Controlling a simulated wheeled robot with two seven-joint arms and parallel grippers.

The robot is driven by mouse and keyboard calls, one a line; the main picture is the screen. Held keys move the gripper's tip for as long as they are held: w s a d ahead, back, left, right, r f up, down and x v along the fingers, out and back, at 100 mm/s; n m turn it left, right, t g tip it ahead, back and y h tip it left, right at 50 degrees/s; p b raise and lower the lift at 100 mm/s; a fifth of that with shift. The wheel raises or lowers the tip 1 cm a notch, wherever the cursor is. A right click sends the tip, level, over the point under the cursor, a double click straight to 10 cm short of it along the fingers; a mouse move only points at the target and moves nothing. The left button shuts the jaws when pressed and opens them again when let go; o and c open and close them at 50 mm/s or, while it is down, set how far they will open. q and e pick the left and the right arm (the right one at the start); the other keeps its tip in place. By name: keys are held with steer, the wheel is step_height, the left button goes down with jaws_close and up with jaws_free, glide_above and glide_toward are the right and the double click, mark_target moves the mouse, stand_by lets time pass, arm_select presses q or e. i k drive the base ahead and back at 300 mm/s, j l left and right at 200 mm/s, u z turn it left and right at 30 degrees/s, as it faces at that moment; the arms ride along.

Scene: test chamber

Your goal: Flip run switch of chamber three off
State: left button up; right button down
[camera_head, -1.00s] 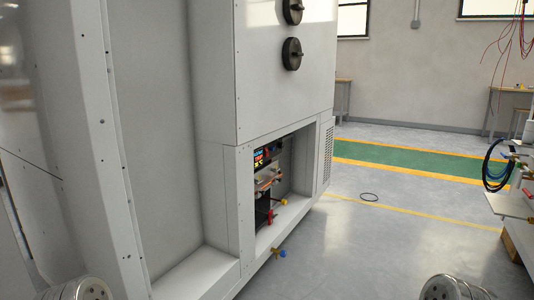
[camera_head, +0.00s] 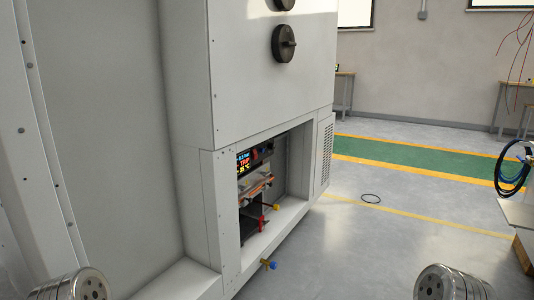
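A large light-grey chamber cabinet (camera_head: 270,80) fills the left and middle of the view. Below the display are pipes and a red-handled valve (camera_head: 262,222). I cannot make out a run switch or a chamber number at this size. Two round metal parts of my arms show at the bottom left and bottom right edges. My grippers themselves are not in view.
Two dark round knobs, the lower one (camera_head: 284,43) whole, sit on the upper panel. A blue-handled valve (camera_head: 270,265) sticks out near the floor. A rack with blue hoses (camera_head: 511,172) stands at the right edge.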

mark_target(254, 152)
steer(key=i+l, duration=0.1)
steer(key=i, duration=0.35)
steer(key=i+l+u, duration=0.1)
steer(key=i, duration=0.3)
steer(key=i+l, duration=0.15)
steer(key=i, duration=0.3)
